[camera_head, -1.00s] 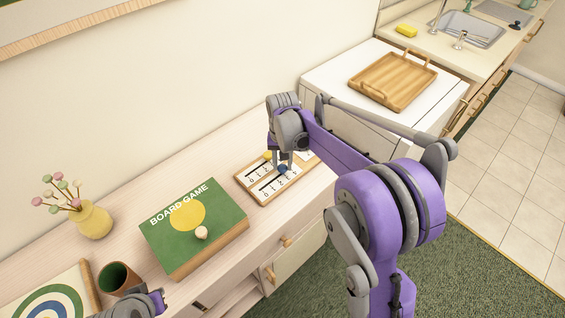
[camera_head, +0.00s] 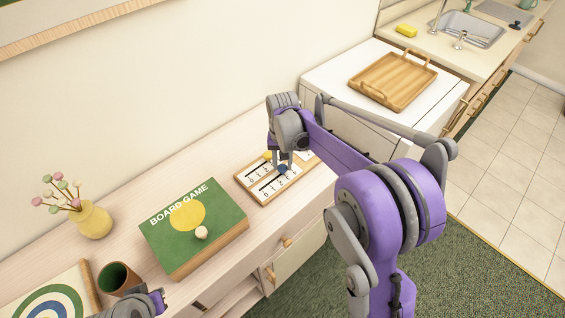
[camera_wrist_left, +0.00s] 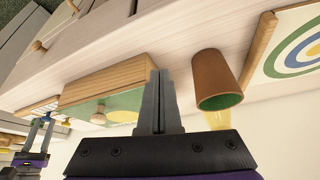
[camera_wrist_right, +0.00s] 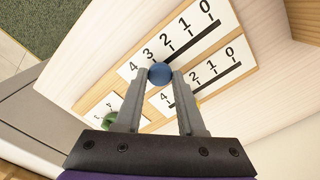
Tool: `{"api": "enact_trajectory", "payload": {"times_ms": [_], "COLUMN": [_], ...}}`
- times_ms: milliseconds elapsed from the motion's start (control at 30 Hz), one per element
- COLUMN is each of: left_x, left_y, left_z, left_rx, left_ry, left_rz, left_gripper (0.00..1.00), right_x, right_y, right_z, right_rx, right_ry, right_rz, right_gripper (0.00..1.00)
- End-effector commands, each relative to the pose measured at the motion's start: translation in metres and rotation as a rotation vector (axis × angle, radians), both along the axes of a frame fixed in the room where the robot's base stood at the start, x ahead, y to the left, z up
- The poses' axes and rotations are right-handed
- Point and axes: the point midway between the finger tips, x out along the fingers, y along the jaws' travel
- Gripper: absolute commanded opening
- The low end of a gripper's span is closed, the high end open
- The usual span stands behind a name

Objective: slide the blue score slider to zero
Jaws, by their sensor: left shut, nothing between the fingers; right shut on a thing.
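The score board (camera_head: 265,204) is a wooden frame with white number strips, lying on the pale sideboard. It also shows in the right wrist view (camera_wrist_right: 91,99). My right gripper (camera_head: 283,166) reaches down over it and is shut on the blue score slider (camera_wrist_right: 160,74), a round blue knob. The knob is near the 3 and 4 end of its strip; the exact mark beneath is hidden. The strip's 0 (camera_wrist_right: 201,19) lies up and right in that view. A second strip runs parallel. My left gripper (camera_wrist_left: 160,77) is shut and empty, near the front left.
A green board game box (camera_head: 225,226) lies left of the score board. A brown cup (camera_head: 117,279), a yellow vase (camera_head: 94,221) and a target board (camera_head: 50,296) stand farther left. A green knob (camera_wrist_right: 110,117) is beside my right finger. A wooden tray (camera_head: 392,80) sits on the white cabinet.

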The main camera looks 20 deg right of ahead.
Motion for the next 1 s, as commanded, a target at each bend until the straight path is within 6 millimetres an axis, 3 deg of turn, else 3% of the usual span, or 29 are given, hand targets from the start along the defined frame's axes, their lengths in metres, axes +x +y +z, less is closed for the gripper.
{"api": "enact_trajectory", "payload": {"times_ms": [233,600,1000], "left_x": [0.0,-0.003,-0.003], "left_y": [0.0,0.0,0.0], "left_z": [-0.001,-0.011,-0.012], "left_rx": [0.0,0.0,0.0], "left_ry": [0.001,0.006,0.006], "left_rz": [0.0,0.0,0.0], "left_gripper": [0.0,0.0,0.0], "right_x": [-0.002,-0.028,-0.031], "right_y": [0.008,0.082,0.091], "right_z": [0.0,0.0,0.0], "right_rx": [0.0,0.002,0.005], "right_ry": [0.0,-0.001,0.001], "right_rz": [0.003,0.004,0.002], "right_gripper": [0.0,0.0,0.0]}}
